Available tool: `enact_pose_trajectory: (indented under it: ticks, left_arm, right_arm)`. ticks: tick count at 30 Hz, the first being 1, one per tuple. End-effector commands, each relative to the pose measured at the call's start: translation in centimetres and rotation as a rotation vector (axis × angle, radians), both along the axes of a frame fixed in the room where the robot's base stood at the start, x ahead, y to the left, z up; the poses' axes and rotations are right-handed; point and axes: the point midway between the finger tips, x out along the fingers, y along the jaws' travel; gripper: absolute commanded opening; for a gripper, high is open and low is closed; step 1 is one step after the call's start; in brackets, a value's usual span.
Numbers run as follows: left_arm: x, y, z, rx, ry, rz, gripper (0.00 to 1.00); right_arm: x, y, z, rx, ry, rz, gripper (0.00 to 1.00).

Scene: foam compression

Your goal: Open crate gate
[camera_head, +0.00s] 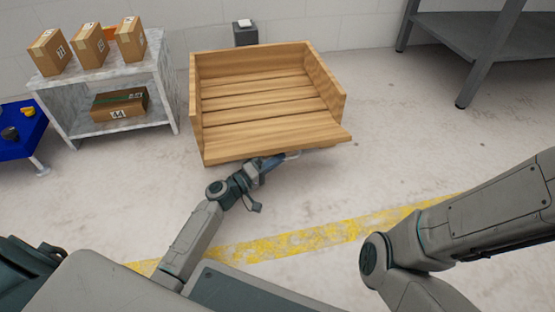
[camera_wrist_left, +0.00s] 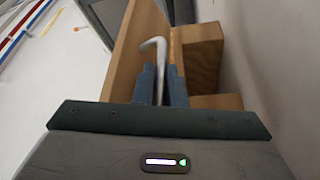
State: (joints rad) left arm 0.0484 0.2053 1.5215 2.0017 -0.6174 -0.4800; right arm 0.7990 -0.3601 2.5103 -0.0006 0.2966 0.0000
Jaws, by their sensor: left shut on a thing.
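The wooden crate (camera_head: 197,95) stands on the floor with its slatted inside showing. Its front board, the gate (camera_head: 275,137), is tilted down and outward, away from the side walls at its right end. My left gripper (camera_head: 275,161) is low at the front edge of the gate. In the left wrist view the blue fingers (camera_wrist_left: 161,88) are shut on a bent metal handle (camera_wrist_left: 156,50), beside a wooden board (camera_wrist_left: 135,45). In the head view the gate partly hides the handle. My right arm shows at the right; its gripper is out of view.
A marble-patterned shelf (camera_head: 155,75) with several cardboard boxes stands left of the crate. A blue table (camera_head: 22,135) is at the far left. A grey metal table (camera_head: 490,35) stands at the back right. The floor right of the crate is clear.

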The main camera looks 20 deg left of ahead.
Motion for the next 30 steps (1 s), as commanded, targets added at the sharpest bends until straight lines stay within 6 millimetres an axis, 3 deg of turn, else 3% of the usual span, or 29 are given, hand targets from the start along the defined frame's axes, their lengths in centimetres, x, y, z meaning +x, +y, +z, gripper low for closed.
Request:
enact_pose_trajectory:
  ticks: [11,27,28,30]
  left_arm:
    - [0.3,0.2,-1.2,0.086,-0.125,0.004,0.00]
    - [0.4,0.3,-1.3,0.099,-0.144,0.004,0.00]
    - [0.4,0.3,-1.3,0.099,-0.145,0.004,0.15]
    - [0.4,0.2,-1.3,0.098,-0.144,0.002,0.28]
  right_arm:
    - [0.0,0.0,0.0,0.003,-0.001,0.003,0.36]
    - [0.0,0.0,0.0,0.002,-0.001,0.002,0.36]
    - [0.0,0.0,0.0,0.001,-0.001,0.001,0.36]
    - [0.0,0.0,0.0,0.001,-0.001,0.001,0.36]
